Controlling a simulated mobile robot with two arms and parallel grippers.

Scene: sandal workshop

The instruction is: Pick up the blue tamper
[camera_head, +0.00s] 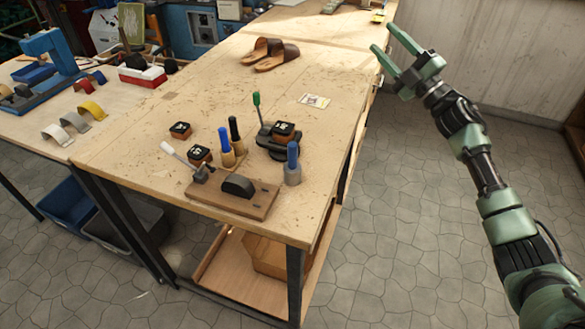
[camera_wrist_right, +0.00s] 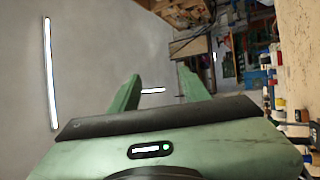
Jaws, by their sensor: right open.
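Two blue-handled tools stand upright on the wooden workbench (camera_head: 330,75). One has a blue handle on a grey metal base (camera_head: 292,166), near the bench's right edge. The other has a blue handle on a tan wooden base (camera_head: 226,150), close beside a similar black-handled one (camera_head: 237,137). I cannot tell for sure which is the blue tamper. My right gripper (camera_head: 383,38) is open and empty, raised beyond the bench's right side, far from these tools. Its open fingers also show in the right wrist view (camera_wrist_right: 158,90). My left gripper is not in view.
A wooden board with a black block (camera_head: 250,201) lies at the front edge. Brown sandals (camera_head: 270,53) lie farther back. The bench's middle is mostly clear; open floor lies to the right.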

